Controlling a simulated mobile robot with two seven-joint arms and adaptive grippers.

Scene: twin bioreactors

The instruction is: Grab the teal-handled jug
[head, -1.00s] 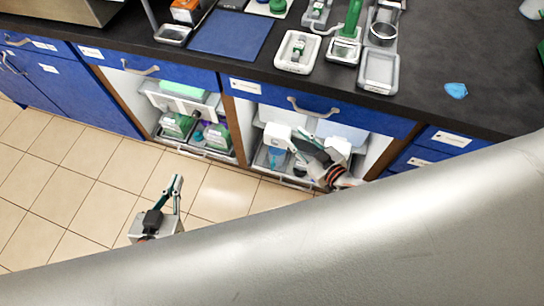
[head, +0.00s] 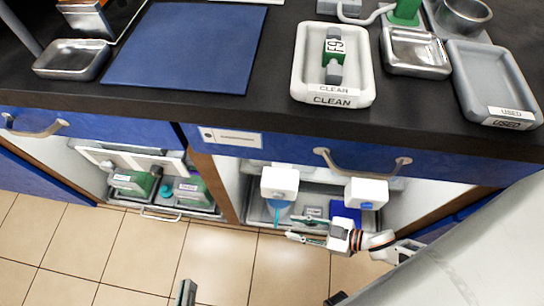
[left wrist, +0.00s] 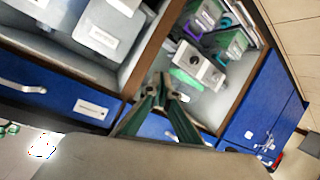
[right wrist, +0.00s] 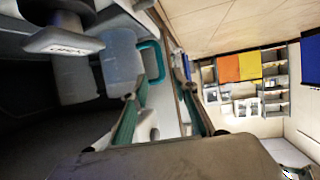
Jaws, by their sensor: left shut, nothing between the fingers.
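In the right wrist view a translucent jug (right wrist: 122,58) has a teal loop handle (right wrist: 152,62). My right gripper (right wrist: 160,95) is open there, and the handle shows ahead between its spread fingers. I cannot tell whether they touch it. In the head view my right gripper (head: 300,229) reaches into the right open bay, and a teal piece (head: 277,211) shows below a white unit, left of the fingers. The jug's body is mostly hidden there. My left gripper (head: 186,291) is low over the floor. Its fingers meet and are empty in the left wrist view (left wrist: 160,88).
White units (head: 280,182) hang in the right bay, close above my right gripper. The left bay holds a bin (head: 160,206) with green and purple items. The counter edge (head: 250,113) and a drawer handle (head: 362,163) overhang. Tiled floor (head: 100,250) is clear in front.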

